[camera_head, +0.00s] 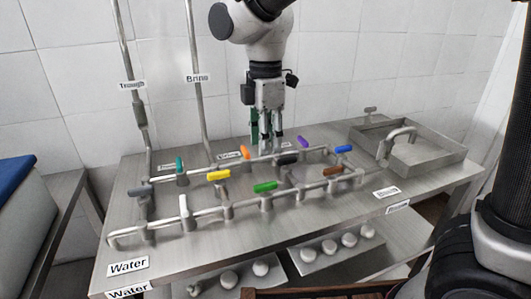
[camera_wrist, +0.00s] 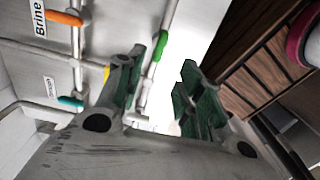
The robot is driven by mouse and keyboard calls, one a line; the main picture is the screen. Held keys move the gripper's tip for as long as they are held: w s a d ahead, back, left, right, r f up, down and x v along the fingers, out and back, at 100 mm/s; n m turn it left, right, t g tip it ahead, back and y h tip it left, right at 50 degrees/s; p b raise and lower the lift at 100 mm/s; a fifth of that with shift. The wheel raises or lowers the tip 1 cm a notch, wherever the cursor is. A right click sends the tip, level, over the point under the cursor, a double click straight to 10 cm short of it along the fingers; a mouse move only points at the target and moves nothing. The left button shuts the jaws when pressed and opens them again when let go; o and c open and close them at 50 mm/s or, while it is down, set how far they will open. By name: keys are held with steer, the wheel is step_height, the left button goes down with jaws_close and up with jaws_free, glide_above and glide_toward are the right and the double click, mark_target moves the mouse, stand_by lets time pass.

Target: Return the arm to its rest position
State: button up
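My gripper (camera_head: 266,146) hangs from the arm, pointing down, over the back part of the pipework on the steel table (camera_head: 330,225). In the wrist view its two green-padded fingers (camera_wrist: 172,68) stand apart with nothing seen between them. The fingertips look close to the back pipe and the black valve handle (camera_head: 287,158) in the head view; I cannot tell whether they touch anything. The orange handle (camera_head: 244,152) is just left of the fingers and the purple handle (camera_head: 303,142) just right.
Other valve handles, yellow (camera_head: 218,175), green (camera_head: 265,187), blue (camera_head: 343,149) and brown (camera_head: 332,171), stick up from the pipes. Tall vertical pipes (camera_head: 198,85) rise left of the arm. A steel basin (camera_head: 440,158) is at right. Tiled wall stands behind.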

steer(key=shift+r, duration=0.15)
steer(key=s+d+r+m+t, duration=0.1)
steer(key=s+d+m, duration=0.3)
steer(key=d+m, duration=0.3)
steer(key=s+d+r+m+t, duration=0.1)
steer(key=s+d+m, duration=0.3)
steer(key=d, duration=1.1)
steer(key=s+d+r+m+t, duration=0.1)
steer(key=s+d+m, duration=0.4)
steer(key=d+m, duration=0.5)
steer(key=shift+d+m+t, duration=0.4)
steer(key=shift+d+t, duration=0.3)
steer(key=shift+d, duration=0.3)
